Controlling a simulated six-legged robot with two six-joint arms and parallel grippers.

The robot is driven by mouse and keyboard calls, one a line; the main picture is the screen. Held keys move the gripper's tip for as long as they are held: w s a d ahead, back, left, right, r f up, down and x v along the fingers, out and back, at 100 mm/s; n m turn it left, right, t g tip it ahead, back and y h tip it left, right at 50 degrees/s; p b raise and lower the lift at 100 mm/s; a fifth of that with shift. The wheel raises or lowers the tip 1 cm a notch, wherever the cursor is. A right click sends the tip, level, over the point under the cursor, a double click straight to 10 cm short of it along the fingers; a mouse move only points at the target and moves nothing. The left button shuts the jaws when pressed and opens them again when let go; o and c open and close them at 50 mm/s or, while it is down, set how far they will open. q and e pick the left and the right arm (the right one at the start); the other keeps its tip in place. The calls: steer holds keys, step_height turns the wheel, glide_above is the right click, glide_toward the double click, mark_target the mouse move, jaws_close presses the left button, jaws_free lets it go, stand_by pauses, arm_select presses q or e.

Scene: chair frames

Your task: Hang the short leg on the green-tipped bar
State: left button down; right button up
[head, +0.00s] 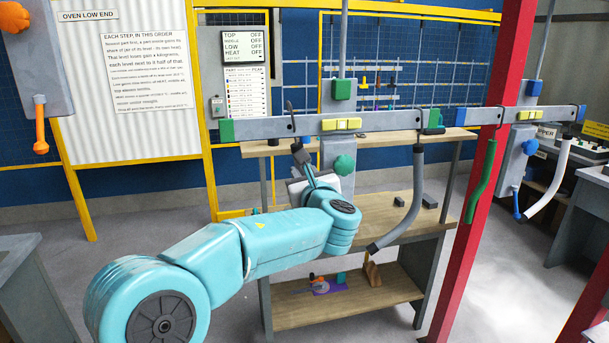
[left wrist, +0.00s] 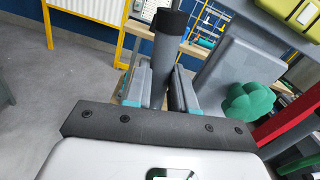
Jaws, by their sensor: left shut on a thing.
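The green-tipped bar (head: 265,127) is a grey beam hung across the middle of the head view, with green ends and a yellow clamp at its middle. My left gripper (head: 304,166) is just below its left half, shut on a short grey leg (head: 297,148) with a dark end. In the left wrist view the leg (left wrist: 164,55) stands between the fingers (left wrist: 160,90). A thin dark hook (head: 291,112) rises from the leg to the bar's left part; I cannot tell whether it rests on the bar. My right gripper is not in view.
A long curved grey leg (head: 408,205) hangs from the green-tipped bar's right end. A blue-tipped bar (head: 500,115) to the right carries a green leg (head: 481,182) and a white leg (head: 549,195). A red post (head: 492,130) and a wooden-shelved rack (head: 385,293) stand nearby.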

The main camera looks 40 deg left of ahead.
arm_select(q)
steer(key=shift+f+b, duration=1.15)
steer(key=shift+f, duration=0.05)
stand_by(0.4)
steer(key=c, duration=0.9)
jaws_free()
steer(key=shift+o, duration=0.2)
steer(key=shift+d, duration=0.1)
steer(key=b+v, duration=0.2)
steer(key=v, duration=0.6)
steer(key=shift+b, duration=0.35)
